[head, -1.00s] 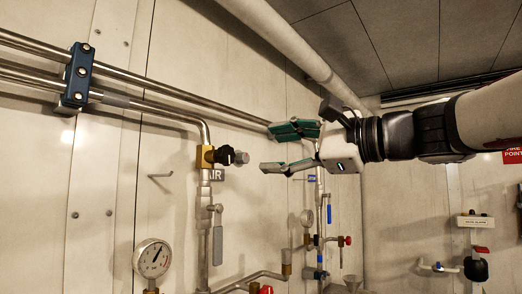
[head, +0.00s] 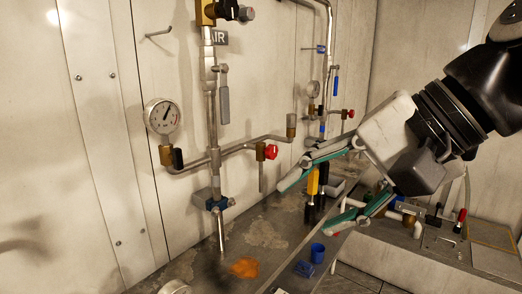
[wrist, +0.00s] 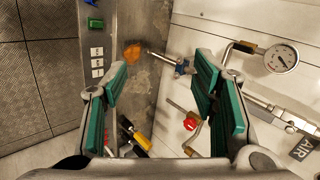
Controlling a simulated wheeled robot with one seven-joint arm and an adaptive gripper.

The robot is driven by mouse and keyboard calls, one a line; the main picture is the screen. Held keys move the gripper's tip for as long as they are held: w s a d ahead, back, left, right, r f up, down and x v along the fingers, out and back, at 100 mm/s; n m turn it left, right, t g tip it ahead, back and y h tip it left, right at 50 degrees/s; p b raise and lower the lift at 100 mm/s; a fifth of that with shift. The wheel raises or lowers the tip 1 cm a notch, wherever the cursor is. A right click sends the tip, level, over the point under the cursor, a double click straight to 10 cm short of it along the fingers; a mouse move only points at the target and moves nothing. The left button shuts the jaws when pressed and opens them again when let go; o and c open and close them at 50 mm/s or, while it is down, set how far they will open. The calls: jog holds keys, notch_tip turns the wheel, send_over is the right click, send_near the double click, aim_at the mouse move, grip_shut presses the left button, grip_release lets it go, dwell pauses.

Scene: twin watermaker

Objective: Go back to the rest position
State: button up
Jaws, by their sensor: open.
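My gripper (head: 318,202) is open and empty in the head view, at the right, its green-padded fingers pointing down and to the left. It hangs in front of the pipework and above the bench. In the wrist view my gripper (wrist: 160,100) shows its two fingers spread wide, with nothing held between them. Behind and between the fingers in the head view are yellow-and-black handled tools (head: 312,185), partly hidden by the fingers.
A pressure gauge (head: 162,116), pipes with a red-handled valve (head: 270,151) and an AIR label (head: 220,38) are on the wall.

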jog(key=s+d+f+n+g+h, duration=0.3)
jog(key=s+d+f+n+h, duration=0.4)
jog(key=s+d+f, duration=0.65)
notch_tip(320, 180, up, 15)
jog(key=a+m+t+p, duration=0.1)
jog(key=t+p, duration=0.1)
jog(key=p, duration=1.2)
jog(key=shift+s+a+t+p, duration=0.2)
jog(key=shift+t+p, duration=0.1)
jog(key=shift+p, duration=0.1)
